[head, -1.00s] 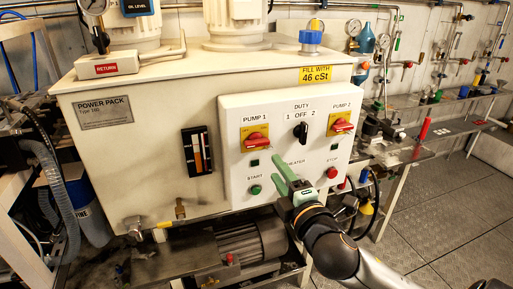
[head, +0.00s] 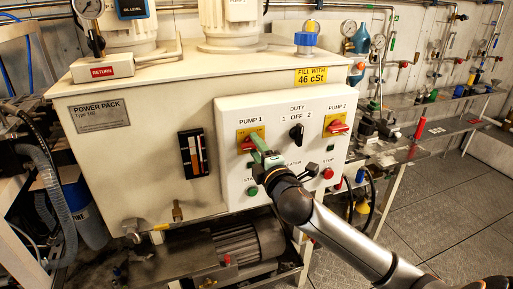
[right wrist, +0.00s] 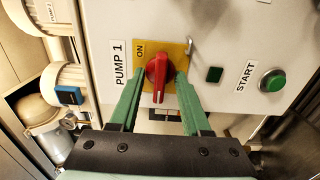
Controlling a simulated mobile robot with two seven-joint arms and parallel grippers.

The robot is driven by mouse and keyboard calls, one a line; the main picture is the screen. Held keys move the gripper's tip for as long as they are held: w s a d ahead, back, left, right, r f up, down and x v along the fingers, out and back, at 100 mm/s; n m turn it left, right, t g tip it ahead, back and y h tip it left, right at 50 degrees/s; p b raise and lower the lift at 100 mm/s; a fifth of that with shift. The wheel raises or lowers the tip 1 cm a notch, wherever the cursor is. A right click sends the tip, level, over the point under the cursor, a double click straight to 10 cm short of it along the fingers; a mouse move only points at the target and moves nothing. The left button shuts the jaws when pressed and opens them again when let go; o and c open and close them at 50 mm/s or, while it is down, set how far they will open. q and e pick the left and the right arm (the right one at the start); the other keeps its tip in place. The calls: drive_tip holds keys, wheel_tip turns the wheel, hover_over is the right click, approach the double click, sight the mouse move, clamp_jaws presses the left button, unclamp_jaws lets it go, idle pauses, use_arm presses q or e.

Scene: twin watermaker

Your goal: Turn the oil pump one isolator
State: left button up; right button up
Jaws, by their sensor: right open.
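The pump 1 isolator is a red rotary handle on a yellow plate (head: 242,133), below the PUMP 1 label on the white control panel. In the right wrist view its red handle (right wrist: 158,78) stands between my fingers, and ON shows on the yellow plate. My right gripper (head: 262,150) has green fingers and is open at this isolator. In the right wrist view the gripper (right wrist: 156,88) has one finger on each side of the handle, with gaps showing. I cannot tell how deep the fingers reach. My left gripper is not in view.
The pump 2 isolator (head: 338,127), the black duty switch (head: 297,132), the green start button (head: 253,191) and the red stop button (head: 328,174) share the panel. Valves and gauges line the wall at right. The floor at right (head: 440,215) is clear.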

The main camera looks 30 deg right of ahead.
drive_tip(key=shift+c, duration=0.2)
clamp_jaws()
idle(0.4)
